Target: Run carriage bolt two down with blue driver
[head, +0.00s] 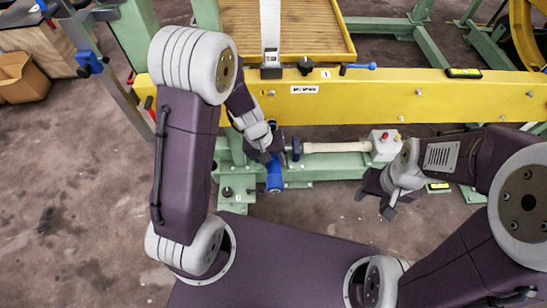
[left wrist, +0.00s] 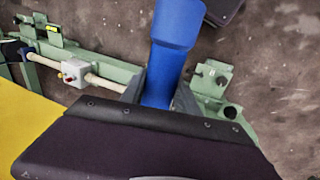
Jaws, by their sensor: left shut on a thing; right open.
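My left gripper (head: 268,148) is shut on the blue driver (head: 274,178), which hangs below the yellow beam, over the green frame. The driver also shows in the left wrist view (left wrist: 176,40), its blue body gripped between the dark fingers. Dark bolt heads sit on a green bracket (left wrist: 211,78) beside the driver; two show as black knobs, one higher (left wrist: 221,81) and one lower (left wrist: 231,112). I cannot tell which is carriage bolt two. The driver looks apart from both. My right gripper (head: 378,196) is open and empty, at the right, below the grey button box.
The yellow beam (head: 430,97) crosses behind my left gripper, with a black knob (head: 305,66) and a blue-handled tool (head: 360,66) on top. A pale rod (head: 337,147) runs to the button box (head: 385,145).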

